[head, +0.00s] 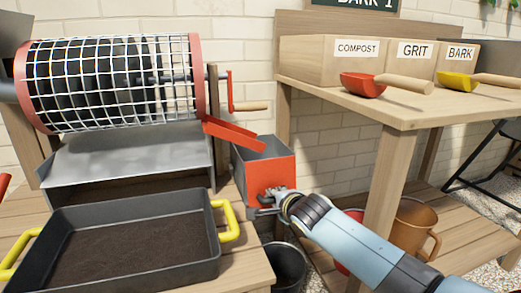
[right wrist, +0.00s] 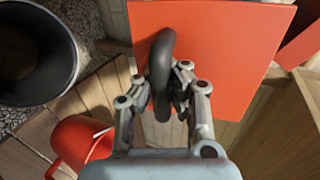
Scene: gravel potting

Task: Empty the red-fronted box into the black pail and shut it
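The red-fronted box (head: 272,172) stands upright at the right end of the bench, with grey sides and an open top. Its contents are hidden in the head view. A slanted red panel (head: 234,133) lies at its upper left edge; I cannot tell whether it joins the box. My right gripper (head: 270,196) is at the red front. In the right wrist view, its fingers (right wrist: 165,88) close around the dark looped handle (right wrist: 163,50) on the red front (right wrist: 220,45). The black pail (head: 288,264) is below and in front of the box, and shows at upper left in the wrist view (right wrist: 75,60). My left gripper is not in view.
A dark tray (head: 213,267) with yellow handles holds soil at front left. A mesh drum (head: 198,85) with a crank stands behind it. A shelf (head: 400,112) with labelled boxes and scoops is at right. A brown jug (head: 410,228) stands below it.

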